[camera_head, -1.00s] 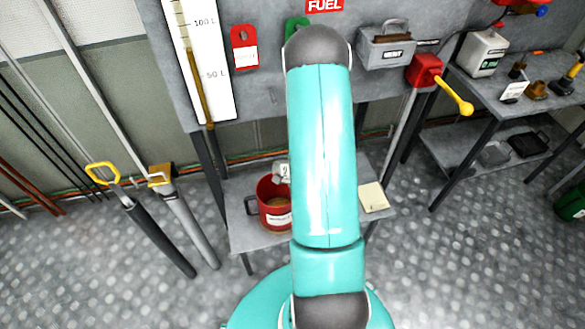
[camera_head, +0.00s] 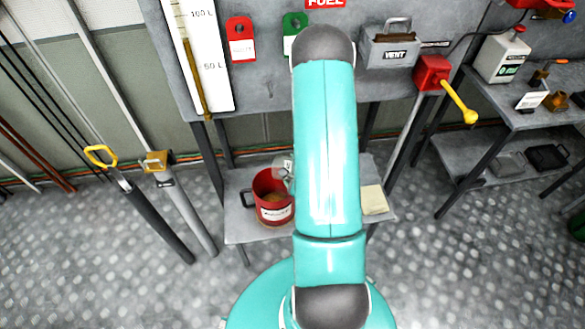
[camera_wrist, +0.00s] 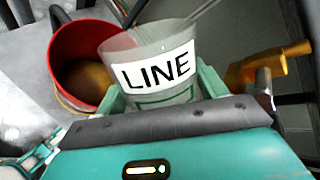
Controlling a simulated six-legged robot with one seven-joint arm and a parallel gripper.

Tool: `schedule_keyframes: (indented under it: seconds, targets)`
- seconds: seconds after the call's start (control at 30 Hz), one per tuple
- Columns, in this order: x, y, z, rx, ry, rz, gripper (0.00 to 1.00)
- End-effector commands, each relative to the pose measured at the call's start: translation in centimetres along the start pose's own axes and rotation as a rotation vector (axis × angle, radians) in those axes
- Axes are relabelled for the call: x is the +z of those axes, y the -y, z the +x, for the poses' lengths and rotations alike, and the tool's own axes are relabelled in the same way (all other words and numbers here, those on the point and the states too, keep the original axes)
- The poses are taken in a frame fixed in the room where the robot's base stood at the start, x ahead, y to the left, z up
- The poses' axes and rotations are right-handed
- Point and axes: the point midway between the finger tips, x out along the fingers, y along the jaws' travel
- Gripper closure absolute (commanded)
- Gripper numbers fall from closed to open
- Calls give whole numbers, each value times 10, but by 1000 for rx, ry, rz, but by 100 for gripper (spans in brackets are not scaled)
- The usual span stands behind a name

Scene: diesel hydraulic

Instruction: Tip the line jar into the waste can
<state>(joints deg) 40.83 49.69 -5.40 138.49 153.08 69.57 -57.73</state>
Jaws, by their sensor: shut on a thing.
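The line jar (camera_wrist: 155,72) is a clear cup with a white label reading LINE. My gripper (camera_wrist: 160,88) is shut on its sides in the wrist view. The waste can (camera_wrist: 57,55) is red, with brown matter inside, just left of the jar. In the head view the waste can (camera_head: 265,190) stands upright on a low grey shelf. A small part of the line jar (camera_head: 283,166) shows by the can's right rim. My arm hides the rest of the jar and my gripper there. I cannot tell the jar's exact tilt or whether it touches the can.
The low shelf (camera_head: 240,222) also bears a cream pad (camera_head: 374,200) on its right. A grey board with a level gauge (camera_head: 200,60) stands behind. A yellow-handled lever (camera_head: 455,102) juts out at right. Two handled tubes (camera_head: 150,210) stand at left.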

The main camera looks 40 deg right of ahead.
Motion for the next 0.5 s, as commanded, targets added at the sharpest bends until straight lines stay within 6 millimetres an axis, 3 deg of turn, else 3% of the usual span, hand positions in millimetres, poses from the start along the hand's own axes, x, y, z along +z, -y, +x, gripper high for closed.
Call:
schedule_keyframes:
  seconds: [0.5]
  targets:
    - [-5, -23, 14, 6, 394, 595, 60]
